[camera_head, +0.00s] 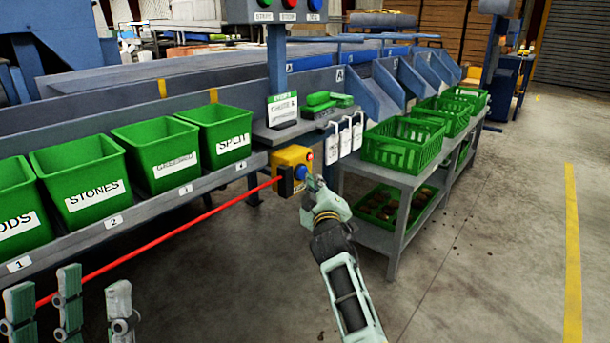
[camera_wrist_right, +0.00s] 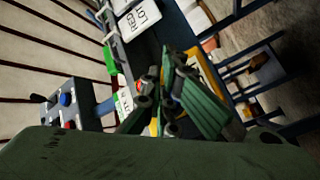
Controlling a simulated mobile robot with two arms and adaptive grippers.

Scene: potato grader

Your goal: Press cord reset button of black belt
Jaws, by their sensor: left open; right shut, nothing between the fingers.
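A yellow cord switch box (camera_head: 287,158) with a blue button (camera_head: 301,172) and a small red part (camera_head: 309,156) is mounted below the shelf, at the end of a taut red cord (camera_head: 180,232). My right gripper (camera_head: 314,183) is shut and empty, its tip just right of the blue button; I cannot tell whether they touch. In the right wrist view its fingers (camera_wrist_right: 170,98) are together in front of a yellow edge (camera_wrist_right: 205,68), which they partly hide. My left gripper (camera_head: 70,290) is open and empty at the lower left. No black belt is clearly identifiable.
Green bins (camera_head: 158,150) line a numbered ledge at left. A control panel (camera_head: 288,10) hangs above; green crates (camera_head: 403,147) stand on a grey rack (camera_head: 400,180) at right. White tags (camera_head: 346,140) hang beside the box.

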